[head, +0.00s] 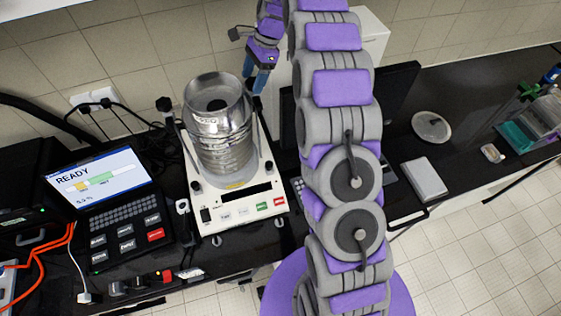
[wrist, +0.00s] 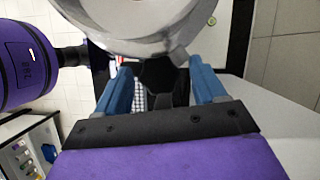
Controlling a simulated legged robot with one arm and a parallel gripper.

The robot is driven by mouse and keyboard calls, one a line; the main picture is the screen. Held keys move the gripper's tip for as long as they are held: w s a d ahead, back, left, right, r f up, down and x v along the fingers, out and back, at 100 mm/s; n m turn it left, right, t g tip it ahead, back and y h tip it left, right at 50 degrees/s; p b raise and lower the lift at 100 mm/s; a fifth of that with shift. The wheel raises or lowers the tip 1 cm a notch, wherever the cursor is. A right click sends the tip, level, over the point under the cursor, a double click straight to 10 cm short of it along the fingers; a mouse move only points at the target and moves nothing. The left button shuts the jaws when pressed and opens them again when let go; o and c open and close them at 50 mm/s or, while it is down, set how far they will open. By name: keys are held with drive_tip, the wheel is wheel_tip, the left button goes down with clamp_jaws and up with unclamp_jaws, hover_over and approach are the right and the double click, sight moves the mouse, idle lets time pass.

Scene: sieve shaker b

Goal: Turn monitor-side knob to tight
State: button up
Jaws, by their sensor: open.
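The sieve shaker (head: 236,196) stands on the black bench with a stack of round metal sieves (head: 222,135) clamped on it. One black knob (head: 164,104) tops the rod on the stack's left, on the side of the READY screen. My gripper (head: 258,82) points down at the stack's right rear, on the side of a dark monitor (head: 399,90). In the wrist view its blue fingers (wrist: 160,72) are apart, with a black knob-like part (wrist: 164,78) between them. I cannot tell whether they touch it. The right rod's top is hidden in the head view.
The READY display unit (head: 105,190) stands left of the shaker, with orange cables beside it. A round metal lid (head: 431,126) and a grey box (head: 424,180) lie to the right. The metal sieve rim (wrist: 140,28) is very close to my fingers. The tiled wall is behind.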

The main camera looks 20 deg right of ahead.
drive_tip(key=m, duration=0.1)
drive_tip(key=m+t, duration=0.1)
drive_tip(key=m, duration=0.1)
drive_tip(key=m+t, duration=0.1)
drive_tip(key=shift+s+d+m, duration=0.15)
drive_tip(key=shift+d+m, duration=0.1)
drive_tip(key=shift+m, duration=0.15)
drive_tip(key=shift+r+m, duration=0.2)
drive_tip(key=shift+m, duration=0.2)
drive_tip(key=shift+s+b+v, duration=0.25)
drive_tip(key=shift+b+v, duration=0.9)
drive_tip(key=shift+v, duration=7.25)
drive_tip(key=s+a+f+n+g+h+b, duration=0.1)
drive_tip(key=s+a+f+n+b, duration=0.2)
drive_tip(key=s+f+n+b, duration=0.4)
drive_tip(key=s+a+f+n+g+h+b, duration=0.1)
drive_tip(key=s+a+f+n+b, duration=0.3)
drive_tip(key=s+f, duration=1)
drive_tip(key=s+n+b, duration=0.3)
drive_tip(key=s+b, duration=0.2)
drive_tip(key=shift+s+a+f+h, duration=0.2)
drive_tip(key=shift+s+f+h, duration=0.05)
drive_tip(key=shift+s+h, duration=0.1)
